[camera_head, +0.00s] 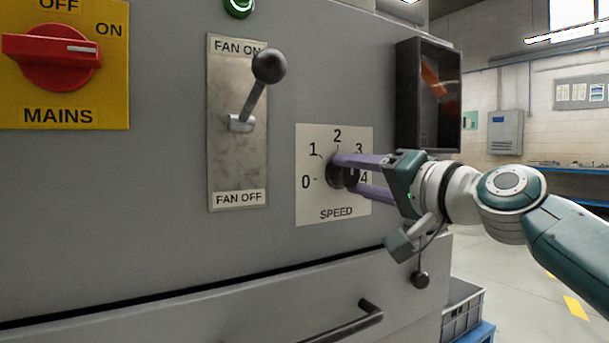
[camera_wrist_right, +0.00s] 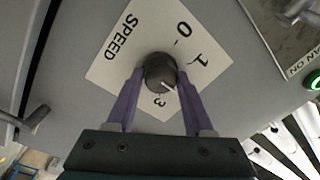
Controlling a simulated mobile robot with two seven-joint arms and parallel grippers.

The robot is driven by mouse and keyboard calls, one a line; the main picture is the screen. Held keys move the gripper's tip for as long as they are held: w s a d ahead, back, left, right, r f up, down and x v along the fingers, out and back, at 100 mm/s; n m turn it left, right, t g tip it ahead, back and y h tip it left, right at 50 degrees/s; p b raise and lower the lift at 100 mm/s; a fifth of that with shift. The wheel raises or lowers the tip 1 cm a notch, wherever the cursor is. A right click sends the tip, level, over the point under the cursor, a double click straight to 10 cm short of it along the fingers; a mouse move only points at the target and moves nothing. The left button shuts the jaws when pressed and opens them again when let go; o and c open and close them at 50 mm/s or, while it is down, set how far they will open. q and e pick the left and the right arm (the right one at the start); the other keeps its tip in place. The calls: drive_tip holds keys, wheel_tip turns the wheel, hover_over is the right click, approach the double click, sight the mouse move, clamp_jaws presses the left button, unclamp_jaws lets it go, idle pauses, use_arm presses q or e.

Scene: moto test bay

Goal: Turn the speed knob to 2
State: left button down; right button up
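The dark round speed knob (camera_wrist_right: 158,70) sits on a pale plate (camera_head: 312,205) marked 0 to 4 and SPEED. In the right wrist view its white pointer mark faces between the 1 and the 3, toward the 3 side. The 2 is hidden there behind a finger but shows in the head view. My right gripper (camera_head: 342,173) reaches in from the right, its two purple fingers on opposite sides of the knob. In the wrist view the fingers (camera_wrist_right: 160,72) appear closed against the knob's sides. My left gripper is not in view.
A fan lever (camera_head: 268,68) points up toward FAN ON, left of the speed plate. A red mains switch (camera_head: 52,60) is farther left. An open dark box (camera_head: 428,95) stands out above my right gripper. A drawer handle (camera_head: 345,325) projects below.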

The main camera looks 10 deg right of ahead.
drive_tip(key=o, duration=0.4)
drive_tip(key=shift+o, duration=0.2)
drive_tip(key=p+v, duration=0.1)
drive_tip(key=v, duration=0.9)
